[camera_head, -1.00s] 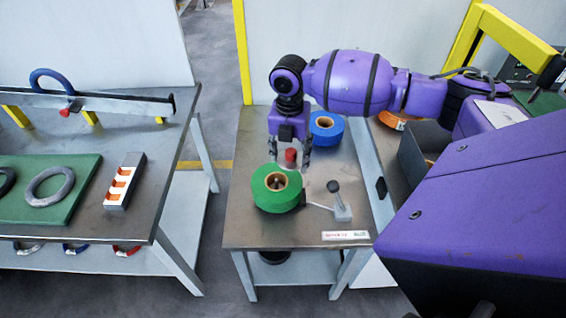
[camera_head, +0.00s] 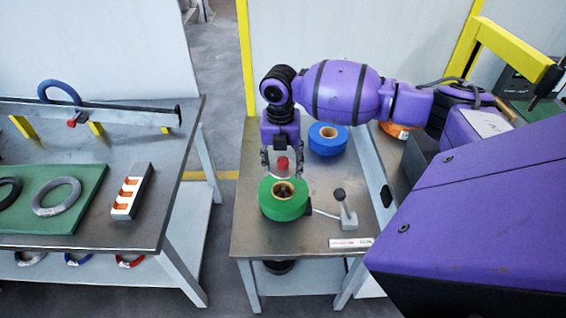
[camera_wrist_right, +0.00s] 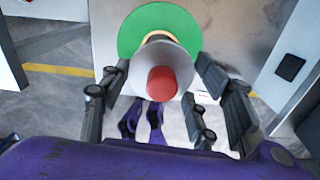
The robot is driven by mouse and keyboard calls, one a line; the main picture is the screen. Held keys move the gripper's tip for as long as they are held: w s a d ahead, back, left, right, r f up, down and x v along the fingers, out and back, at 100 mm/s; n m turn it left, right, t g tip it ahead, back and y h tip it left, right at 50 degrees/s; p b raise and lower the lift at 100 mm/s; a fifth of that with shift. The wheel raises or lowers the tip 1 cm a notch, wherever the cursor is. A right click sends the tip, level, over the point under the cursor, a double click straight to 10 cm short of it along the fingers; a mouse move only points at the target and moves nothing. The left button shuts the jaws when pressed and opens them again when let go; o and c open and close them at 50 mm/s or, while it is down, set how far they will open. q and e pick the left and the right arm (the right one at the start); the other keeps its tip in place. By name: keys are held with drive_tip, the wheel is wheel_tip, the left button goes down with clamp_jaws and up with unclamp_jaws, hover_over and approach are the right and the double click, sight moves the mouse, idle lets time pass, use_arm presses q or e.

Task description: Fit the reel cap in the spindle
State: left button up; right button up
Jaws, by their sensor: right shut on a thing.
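The reel cap (camera_head: 282,163) has a red knob and is held in my right gripper (camera_head: 281,168), above and slightly behind the green reel as the head view sees it. In the right wrist view the fingers (camera_wrist_right: 162,78) stand on both sides of the red knob (camera_wrist_right: 162,84), with a grey flared part (camera_wrist_right: 177,56) beyond it. The green reel (camera_head: 285,208) lies flat on the small table; it also shows in the wrist view (camera_wrist_right: 130,38). The spindle (camera_head: 284,190) is a dark shape inside the reel's tan core. The cap appears apart from the core. My left gripper is out of view.
A blue reel (camera_head: 327,146) lies behind on the same table (camera_head: 255,240). A small lever stand (camera_head: 347,218) is right of the green reel. On the left, another table holds a green mat (camera_head: 80,215) with rings and an orange-slotted block (camera_head: 131,190).

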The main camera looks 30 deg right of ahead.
wheel_tip(320, 180, down, 4)
drive_tip(key=shift+s+r+b, duration=0.1)
drive_tip(key=shift+r+b, duration=0.15)
drive_tip(key=shift+b, duration=0.15)
wheel_tip(320, 180, down, 2)
drive_tip(key=shift+b, duration=0.3)
drive_tip(key=shift+f, duration=0.1)
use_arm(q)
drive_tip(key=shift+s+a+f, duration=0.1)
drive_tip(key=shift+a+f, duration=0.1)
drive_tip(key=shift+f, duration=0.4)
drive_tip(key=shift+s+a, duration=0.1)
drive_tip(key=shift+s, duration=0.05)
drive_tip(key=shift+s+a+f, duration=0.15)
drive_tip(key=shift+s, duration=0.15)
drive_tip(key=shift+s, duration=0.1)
